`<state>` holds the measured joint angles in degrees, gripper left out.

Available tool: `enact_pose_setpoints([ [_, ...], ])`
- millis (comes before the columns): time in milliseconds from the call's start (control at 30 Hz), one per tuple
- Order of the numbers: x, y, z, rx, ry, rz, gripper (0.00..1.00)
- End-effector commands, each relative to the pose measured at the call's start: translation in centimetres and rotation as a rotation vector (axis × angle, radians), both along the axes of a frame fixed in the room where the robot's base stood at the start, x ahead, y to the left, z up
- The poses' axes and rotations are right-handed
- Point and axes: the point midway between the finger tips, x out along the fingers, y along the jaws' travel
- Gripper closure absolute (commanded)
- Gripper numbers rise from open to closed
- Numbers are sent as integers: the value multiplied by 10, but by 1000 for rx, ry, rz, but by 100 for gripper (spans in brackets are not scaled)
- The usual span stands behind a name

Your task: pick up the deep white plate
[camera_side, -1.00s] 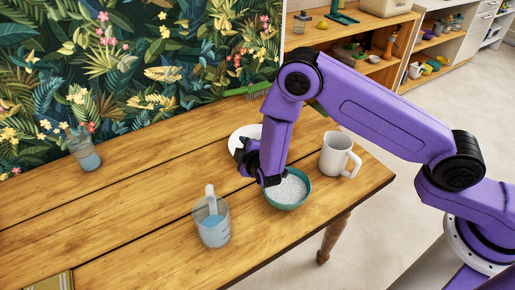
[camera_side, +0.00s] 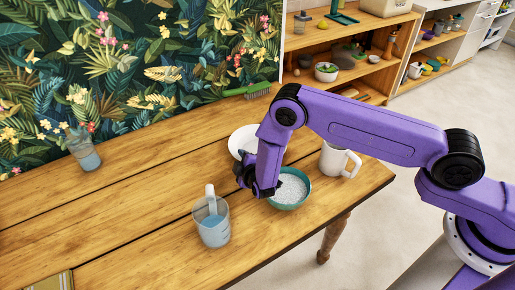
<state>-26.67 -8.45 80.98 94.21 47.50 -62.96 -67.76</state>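The deep white plate (camera_side: 240,138) lies on the wooden table, behind my gripper and partly hidden by my purple arm. My gripper (camera_side: 258,190) is low over the table, in front of the plate and just left of the teal bowl. Its dark fingers point down, and they are too small and overlapped to tell whether they are open or shut. I see nothing clearly held.
A teal bowl (camera_side: 290,204) with white contents is close beside my gripper. A measuring jug (camera_side: 213,231) with blue liquid stands front left, a white pitcher (camera_side: 338,162) right. A green brush (camera_side: 248,90) lies behind.

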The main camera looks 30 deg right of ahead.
Motion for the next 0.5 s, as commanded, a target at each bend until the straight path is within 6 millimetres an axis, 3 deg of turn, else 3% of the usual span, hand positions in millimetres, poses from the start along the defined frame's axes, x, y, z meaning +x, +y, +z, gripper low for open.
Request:
enact_pose_setpoints([
  [233,2,0,0,0,0,0,61],
  [267,2,0,0,0,0,0,64],
  [367,2,0,0,0,0,0,97],
  [500,2,0,0,0,1,0,100],
])
